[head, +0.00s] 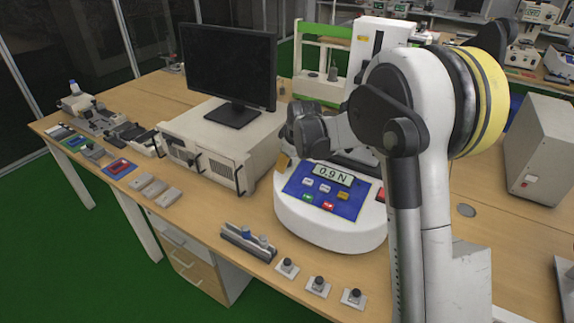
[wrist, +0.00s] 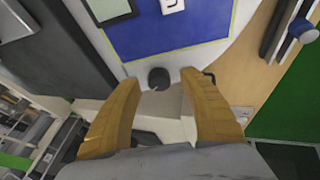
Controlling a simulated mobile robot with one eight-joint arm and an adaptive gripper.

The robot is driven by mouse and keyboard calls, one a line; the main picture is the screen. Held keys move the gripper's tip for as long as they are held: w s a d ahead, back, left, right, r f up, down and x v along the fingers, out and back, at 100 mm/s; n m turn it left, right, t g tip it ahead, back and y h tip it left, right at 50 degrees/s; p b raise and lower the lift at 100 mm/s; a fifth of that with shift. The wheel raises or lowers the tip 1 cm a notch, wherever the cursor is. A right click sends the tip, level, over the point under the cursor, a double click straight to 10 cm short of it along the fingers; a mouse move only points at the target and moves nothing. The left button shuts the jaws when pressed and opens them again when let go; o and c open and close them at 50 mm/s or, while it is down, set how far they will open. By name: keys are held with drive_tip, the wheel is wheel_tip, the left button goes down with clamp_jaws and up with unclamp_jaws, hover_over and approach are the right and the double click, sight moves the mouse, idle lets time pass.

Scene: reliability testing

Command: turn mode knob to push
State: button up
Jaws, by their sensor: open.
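The test stand's white base (head: 318,236) bears a blue panel (head: 298,187) with buttons and a display reading 0.9 N (head: 333,174). In the wrist view, a small round black knob (wrist: 158,77) sits on the base near the edge of the blue panel (wrist: 140,28). It carries a small light mark; no label is readable. My gripper (wrist: 159,82) is open, its yellow fingers on either side of the knob. Small gaps show between knob and fingertips. In the head view, my gripper (head: 284,161) is at the base's left side and hides the knob.
A monitor (head: 228,66) on a beige instrument case (head: 205,162) stands close left of the base. A grey clamp-like fixture (head: 249,243) and three small knobbed blocks (head: 318,286) lie in front. Bare wooden table (head: 215,215) shows at the front left.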

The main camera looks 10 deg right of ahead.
drive_tip(key=shift+w+f, duration=0.2)
drive_tip(key=shift+f, duration=0.15)
clamp_jaws()
drive_tip(key=shift+m, duration=0.4)
drive_tip(key=m+h, duration=0.1)
drive_tip(key=m, duration=0.1)
drive_tip(key=m+t, duration=0.1)
drive_tip(key=m, duration=0.1)
drive_tip(key=shift+a+m+h, duration=0.1)
drive_tip(key=shift+m+h, duration=0.3)
drive_tip(key=m+h, duration=0.2)
drive_tip(key=m, duration=0.4)
drive_tip(key=shift+m, duration=0.3)
